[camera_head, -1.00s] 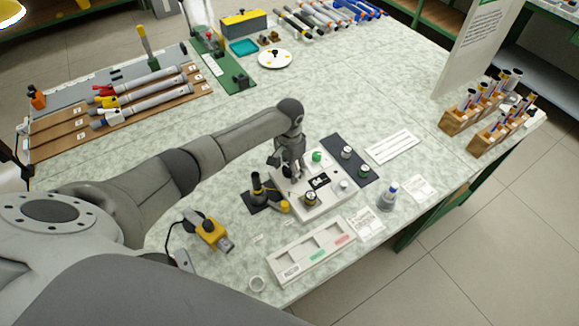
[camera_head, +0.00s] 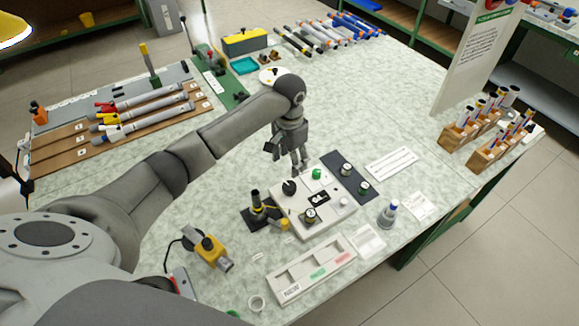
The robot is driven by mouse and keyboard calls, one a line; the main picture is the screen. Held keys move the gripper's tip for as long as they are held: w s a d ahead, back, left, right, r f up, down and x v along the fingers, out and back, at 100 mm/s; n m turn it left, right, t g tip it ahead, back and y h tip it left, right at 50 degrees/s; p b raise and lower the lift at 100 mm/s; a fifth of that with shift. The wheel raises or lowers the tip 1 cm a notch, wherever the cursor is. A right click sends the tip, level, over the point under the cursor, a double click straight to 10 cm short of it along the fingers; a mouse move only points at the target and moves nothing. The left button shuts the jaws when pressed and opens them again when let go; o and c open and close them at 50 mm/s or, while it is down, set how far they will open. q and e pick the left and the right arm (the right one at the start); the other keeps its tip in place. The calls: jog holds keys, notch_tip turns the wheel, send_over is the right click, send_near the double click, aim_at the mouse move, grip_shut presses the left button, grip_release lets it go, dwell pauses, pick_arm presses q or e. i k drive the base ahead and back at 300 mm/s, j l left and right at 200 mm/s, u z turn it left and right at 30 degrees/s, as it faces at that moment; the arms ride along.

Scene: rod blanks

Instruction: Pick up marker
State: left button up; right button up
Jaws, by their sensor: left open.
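I cannot tell for sure which thing is the marker. Pen-like sticks with dark and coloured ends stand in two wooden racks, the rear one (camera_head: 461,135) and the front one (camera_head: 488,158), at the right edge of the table. A small bottle-like item (camera_head: 388,214) with a blue-grey top stands upright on the front right of the table. My left gripper (camera_head: 298,172) points down, open and with nothing visible between its fingers. It is over the back edge of a white panel (camera_head: 325,226), well left of the racks. My right gripper is not in view.
The panel carries a dark knob (camera_head: 289,187), a green button (camera_head: 316,174) and small jars. A black stand (camera_head: 262,209), yellow tool (camera_head: 211,250) and sectioned tray (camera_head: 290,293) are near the front. A tall sign panel (camera_head: 470,60) stands behind the racks. Mid-table towards the back is clear.

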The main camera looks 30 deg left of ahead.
aim_at(393, 206)
jog(key=k+l, duration=0.5)
jog(key=k, duration=0.2)
jog(key=k+l, duration=0.5)
jog(key=k, duration=0.15)
